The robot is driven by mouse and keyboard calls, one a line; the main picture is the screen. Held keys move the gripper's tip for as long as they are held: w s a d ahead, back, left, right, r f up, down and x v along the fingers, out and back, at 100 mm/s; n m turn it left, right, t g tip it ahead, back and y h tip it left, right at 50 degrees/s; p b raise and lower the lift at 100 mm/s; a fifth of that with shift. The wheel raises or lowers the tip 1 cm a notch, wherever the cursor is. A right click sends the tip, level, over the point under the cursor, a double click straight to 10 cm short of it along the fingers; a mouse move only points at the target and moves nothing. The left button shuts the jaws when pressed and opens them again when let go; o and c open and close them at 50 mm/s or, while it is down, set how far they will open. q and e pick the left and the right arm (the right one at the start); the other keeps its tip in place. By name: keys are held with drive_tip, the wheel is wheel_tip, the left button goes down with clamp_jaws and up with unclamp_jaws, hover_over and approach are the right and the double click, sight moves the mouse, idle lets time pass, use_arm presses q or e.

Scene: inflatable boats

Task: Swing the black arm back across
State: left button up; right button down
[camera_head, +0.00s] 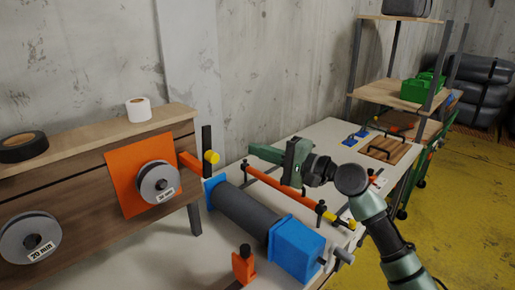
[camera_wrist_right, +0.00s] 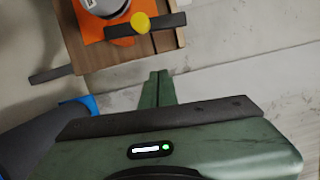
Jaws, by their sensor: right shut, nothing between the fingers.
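The black arm (camera_head: 206,136) is a short flat bar standing upright at the end of an orange bracket (camera_head: 188,160), with a yellow knob (camera_head: 211,157) at its lower part. In the right wrist view the black arm (camera_wrist_right: 168,21) lies nearly level at the top, with the yellow knob (camera_wrist_right: 140,23) in front of it. My right gripper (camera_head: 252,149) is to the right of the arm, apart from it, its fingers pointing left. Its fingers (camera_wrist_right: 158,85) are together and empty in the wrist view. My left gripper is out of view.
An orange plate (camera_head: 125,178) with a grey reel is on the wooden rack at left; tape rolls sit on top. A dark roller with blue ends (camera_head: 297,250) lies below my right gripper. A long orange bar (camera_head: 283,195) lies behind it on the table.

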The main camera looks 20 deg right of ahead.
sight(210, 155)
drive_tip(key=w+a+p, duration=0.4)
drive_tip(key=a, duration=0.3)
drive_tip(key=shift+w+a+r+p, duration=0.2)
drive_tip(key=shift+a+r+p, duration=0.05)
drive_tip(key=shift+a+p, duration=0.1)
drive_tip(key=shift+w, duration=0.1)
